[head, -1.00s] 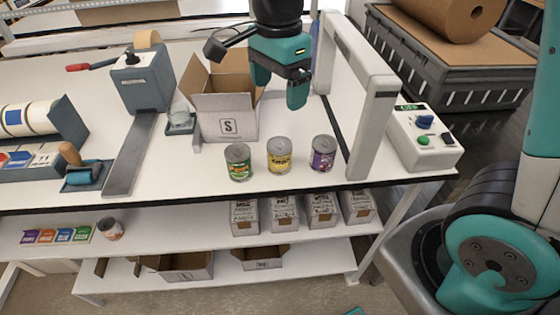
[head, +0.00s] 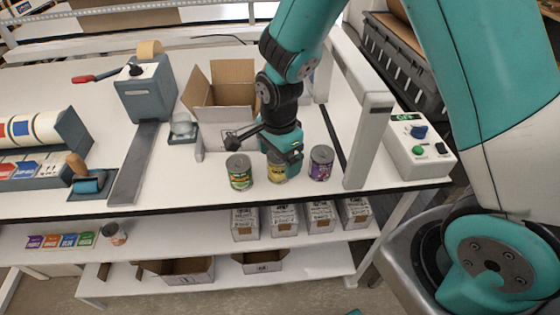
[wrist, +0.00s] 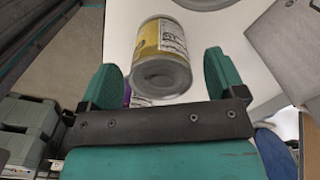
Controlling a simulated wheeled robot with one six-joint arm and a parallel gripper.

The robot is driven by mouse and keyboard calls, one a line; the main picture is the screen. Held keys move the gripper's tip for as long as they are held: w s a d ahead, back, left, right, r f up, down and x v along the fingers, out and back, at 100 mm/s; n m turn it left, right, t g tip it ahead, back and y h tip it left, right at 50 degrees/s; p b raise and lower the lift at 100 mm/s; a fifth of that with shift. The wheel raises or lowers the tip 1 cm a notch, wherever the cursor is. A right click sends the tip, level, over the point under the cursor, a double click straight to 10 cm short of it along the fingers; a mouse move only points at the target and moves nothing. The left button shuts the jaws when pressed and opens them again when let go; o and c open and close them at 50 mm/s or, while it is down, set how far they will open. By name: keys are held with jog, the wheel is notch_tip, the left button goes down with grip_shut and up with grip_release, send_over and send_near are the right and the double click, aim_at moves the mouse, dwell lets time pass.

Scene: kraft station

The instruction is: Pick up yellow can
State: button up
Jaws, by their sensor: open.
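The yellow can (head: 278,176) stands near the front edge of the white table in the head view, between a green can and a purple can. My gripper (head: 285,158) is over it and hides its upper part. In the wrist view the yellow can (wrist: 163,60) shows between the two teal fingers (wrist: 165,80), which are spread wide with space on both sides of it. I cannot tell whether either finger touches it.
The green can (head: 239,172) stands close on the left and the purple can (head: 320,163) close on the right. An open cardboard box (head: 222,85) stands behind. A white frame post (head: 369,140) rises to the right. A control box (head: 418,150) sits at the right end.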

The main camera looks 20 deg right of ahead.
jog(key=shift+f, duration=1.1)
jog(key=c, duration=1)
jog(key=shift+c, duration=0.5)
jog(key=shift+r, duration=0.15)
